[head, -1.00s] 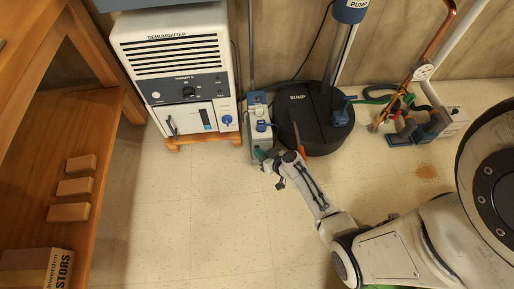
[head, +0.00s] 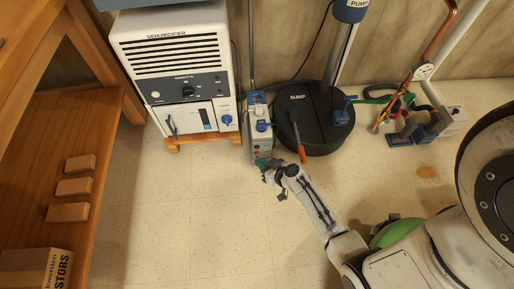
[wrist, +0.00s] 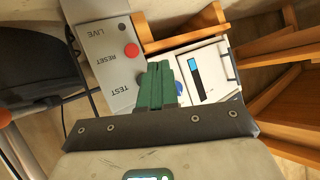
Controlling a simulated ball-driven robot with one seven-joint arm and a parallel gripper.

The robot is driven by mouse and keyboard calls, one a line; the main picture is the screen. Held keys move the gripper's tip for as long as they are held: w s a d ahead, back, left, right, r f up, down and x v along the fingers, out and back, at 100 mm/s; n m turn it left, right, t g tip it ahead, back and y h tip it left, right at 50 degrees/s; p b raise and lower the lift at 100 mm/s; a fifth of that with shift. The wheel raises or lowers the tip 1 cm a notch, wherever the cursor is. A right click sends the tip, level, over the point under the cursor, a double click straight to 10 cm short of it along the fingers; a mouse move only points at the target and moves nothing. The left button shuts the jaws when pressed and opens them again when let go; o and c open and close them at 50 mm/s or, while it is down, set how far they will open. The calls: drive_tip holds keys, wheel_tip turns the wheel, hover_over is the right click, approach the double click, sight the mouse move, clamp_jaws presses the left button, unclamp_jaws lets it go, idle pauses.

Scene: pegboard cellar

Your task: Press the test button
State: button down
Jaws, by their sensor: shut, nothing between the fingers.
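The grey control box (head: 260,146) stands on the floor between the dehumidifier and the sump. In the wrist view the box (wrist: 98,42) carries the labels LIVE, RESET and TEST. A red button (wrist: 131,50) sits beside RESET. The TEST label (wrist: 127,81) shows just left of my fingers, but I see no button beside it; that spot is covered by the fingers. My gripper (wrist: 160,70) has green fingers, shut together and empty, over the box's labelled face. In the head view my gripper (head: 262,163) is at the box's near end; contact cannot be told.
The dehumidifier (head: 178,75) stands on a wooden base left of the box. The black sump (head: 312,124) is close on the right, with an orange-handled tool (head: 299,143) by it. A wooden shelf (head: 70,160) fills the left. The floor in front is clear.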

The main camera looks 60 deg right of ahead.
drive_tip(key=shift+s+a, duration=0.7)
drive_tip(key=shift+a, duration=0.2)
